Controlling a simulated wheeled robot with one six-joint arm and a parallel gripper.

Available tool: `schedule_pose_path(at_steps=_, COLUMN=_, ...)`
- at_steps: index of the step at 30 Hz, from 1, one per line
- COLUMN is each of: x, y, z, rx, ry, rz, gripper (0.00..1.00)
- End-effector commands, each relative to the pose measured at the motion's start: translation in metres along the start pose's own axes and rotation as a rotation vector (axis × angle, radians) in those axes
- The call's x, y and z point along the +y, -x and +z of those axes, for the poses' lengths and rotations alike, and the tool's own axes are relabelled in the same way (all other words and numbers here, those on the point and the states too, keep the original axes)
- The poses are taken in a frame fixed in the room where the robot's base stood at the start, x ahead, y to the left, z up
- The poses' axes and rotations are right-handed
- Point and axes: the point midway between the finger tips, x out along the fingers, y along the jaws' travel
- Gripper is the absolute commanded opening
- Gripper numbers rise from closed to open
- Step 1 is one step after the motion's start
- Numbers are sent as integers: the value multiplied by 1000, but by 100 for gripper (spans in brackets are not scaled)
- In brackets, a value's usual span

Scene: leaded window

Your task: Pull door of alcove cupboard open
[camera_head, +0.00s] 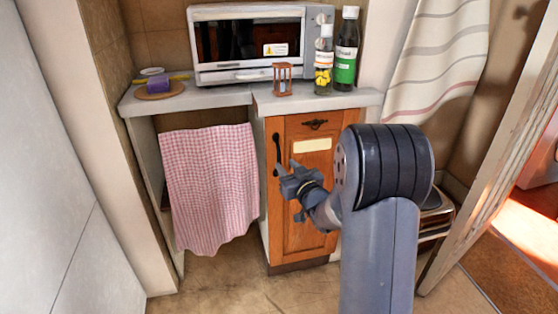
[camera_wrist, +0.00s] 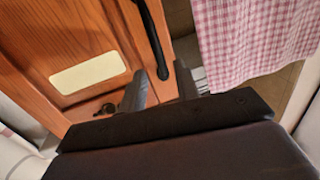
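The wooden alcove cupboard door (camera_head: 305,215) stands below the counter in the head view and looks shut. Its black vertical bar handle (camera_head: 277,152) is near the door's left edge. My gripper (camera_head: 287,168) is in front of the door at the handle's lower end, partly covering it. In the wrist view the door (camera_wrist: 45,35) fills the upper left and the handle (camera_wrist: 152,35) runs down toward my gripper (camera_wrist: 163,88). Its two fingers are apart, with the handle's end showing between them. Whether they touch the handle I cannot tell.
A pink checked cloth (camera_head: 210,185) hangs left of the door. The counter (camera_head: 225,97) above bears a microwave (camera_head: 245,45), an hourglass (camera_head: 282,78) and bottles (camera_head: 345,50). A dark ornate pull (camera_head: 314,124) and cream label (camera_head: 312,145) are on the door. Floor (camera_head: 235,280) in front is clear.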

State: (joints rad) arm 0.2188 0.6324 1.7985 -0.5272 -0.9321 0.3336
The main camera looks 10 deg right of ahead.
Motion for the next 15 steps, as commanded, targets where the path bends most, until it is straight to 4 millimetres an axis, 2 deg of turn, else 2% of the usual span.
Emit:
schedule_pose_path(at_steps=1, x=-1, y=-10, z=1, rx=2, ry=0, rz=-2, gripper=31)
schedule_pose_path(at_steps=6, x=-1, y=-38, z=1, rx=0, ry=-1, rz=-1, gripper=31)
schedule_pose_path(at_steps=10, x=0, y=-52, z=1, rx=0, ry=0, rz=-1, gripper=31)
schedule_pose_path(at_steps=15, x=0, y=-60, z=0, rx=-1, ry=0, rz=1, gripper=31)
